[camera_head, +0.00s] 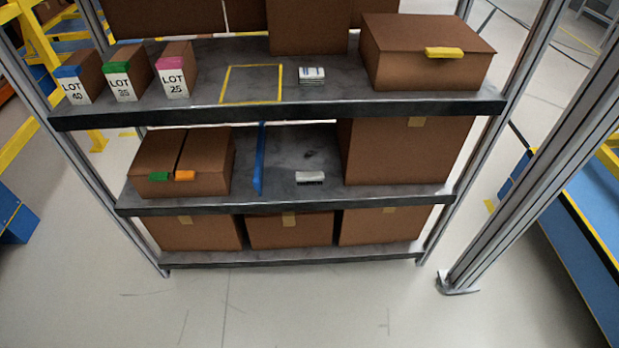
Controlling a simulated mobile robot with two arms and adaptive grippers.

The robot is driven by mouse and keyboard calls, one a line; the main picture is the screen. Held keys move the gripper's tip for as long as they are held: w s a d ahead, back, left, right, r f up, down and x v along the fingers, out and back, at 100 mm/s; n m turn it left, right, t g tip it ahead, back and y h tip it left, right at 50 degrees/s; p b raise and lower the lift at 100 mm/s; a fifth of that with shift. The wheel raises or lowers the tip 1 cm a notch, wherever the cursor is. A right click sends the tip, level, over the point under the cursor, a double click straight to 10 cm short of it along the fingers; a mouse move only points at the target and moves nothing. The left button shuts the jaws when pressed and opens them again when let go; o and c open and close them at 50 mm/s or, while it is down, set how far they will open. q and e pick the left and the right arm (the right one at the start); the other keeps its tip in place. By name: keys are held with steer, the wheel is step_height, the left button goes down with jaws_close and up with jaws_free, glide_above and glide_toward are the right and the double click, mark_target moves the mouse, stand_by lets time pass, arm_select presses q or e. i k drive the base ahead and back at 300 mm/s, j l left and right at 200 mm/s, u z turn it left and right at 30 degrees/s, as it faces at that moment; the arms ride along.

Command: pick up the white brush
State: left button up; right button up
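A small white and grey block-like item (310,177) lies on the middle shelf near its front edge, right of a blue upright divider (259,160). A second small white item with dark and bluish markings (312,75) lies on the top shelf, right of a yellow outlined square (251,84). Both are too small for me to tell which is the white brush. Neither of my grippers is in view.
A closed brown box with a yellow tab (428,62) stands right on the top shelf; labelled LOT boxes (123,80) stand left. A large box (405,150) stands just right of the middle-shelf item. Metal posts (535,140) flank the rack. The floor in front is clear.

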mark_target(315, 176)
steer(key=i+j+z, duration=0.35)
steer(key=j, duration=0.25)
steer(key=i+j+z, duration=0.15)
steer(key=j, duration=0.2)
steer(key=i+j+z, duration=0.15)
steer(key=j, duration=0.2)
